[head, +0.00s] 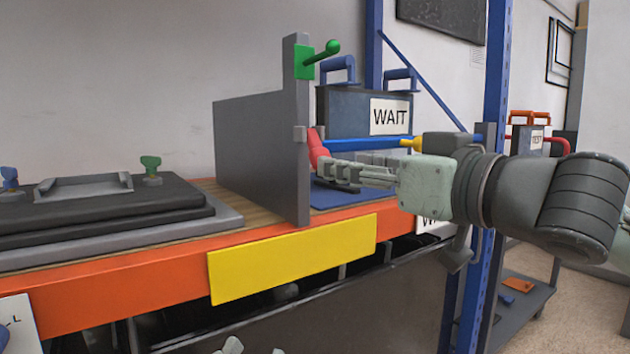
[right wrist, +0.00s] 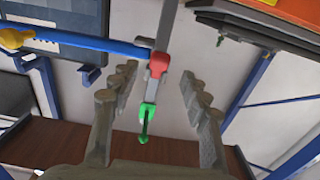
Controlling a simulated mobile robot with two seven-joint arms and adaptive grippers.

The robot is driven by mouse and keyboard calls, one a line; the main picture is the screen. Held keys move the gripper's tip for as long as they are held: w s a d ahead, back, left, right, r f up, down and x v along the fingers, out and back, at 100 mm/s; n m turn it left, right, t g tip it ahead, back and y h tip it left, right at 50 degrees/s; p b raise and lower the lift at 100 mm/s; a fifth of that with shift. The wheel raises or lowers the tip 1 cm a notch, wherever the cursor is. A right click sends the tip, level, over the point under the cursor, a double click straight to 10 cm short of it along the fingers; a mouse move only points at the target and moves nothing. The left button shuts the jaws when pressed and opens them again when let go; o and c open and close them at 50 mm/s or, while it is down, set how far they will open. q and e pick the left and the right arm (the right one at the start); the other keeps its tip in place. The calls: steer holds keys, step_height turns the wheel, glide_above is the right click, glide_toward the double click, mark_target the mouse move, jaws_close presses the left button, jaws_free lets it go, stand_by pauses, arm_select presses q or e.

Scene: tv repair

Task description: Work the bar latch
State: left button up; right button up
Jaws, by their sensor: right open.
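The bar latch is on an upright grey panel (head: 260,150). Its blue bar (head: 365,143) lies about level, pointing right from a red hub (head: 318,150) to a yellow knob (head: 411,143). A green catch (head: 304,62) with a round knob sits higher on the panel's post, apart from the bar. My right gripper (head: 330,171) is open just below the red hub. In the right wrist view, the red hub (right wrist: 158,62) appears between the open fingertips (right wrist: 159,78); contact cannot be told. Pale tips at the head view's bottom edge seem to be my left gripper (head: 250,348).
A dark box marked WAIT (head: 350,108) with blue handles stands behind the bar. A black-and-grey plate (head: 100,212) with blue and green knobs lies left on the orange-edged bench (head: 130,275). A blue rack post (head: 494,80) rises by my right arm.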

mark_target(316, 148)
steer(key=x, duration=0.7)
steer(key=shift+w+a, duration=0.2)
steer(key=shift+w, duration=0.05)
arm_select(q)
steer(key=shift+s+a+r+t, duration=0.1)
steer(key=shift+s+r+t, duration=0.15)
steer(key=shift+r+t, duration=0.4)
arm_select(e)
jaws_close()
arm_select(q)
steer(key=shift+w+g, duration=0.1)
steer(key=shift+g, duration=0.15)
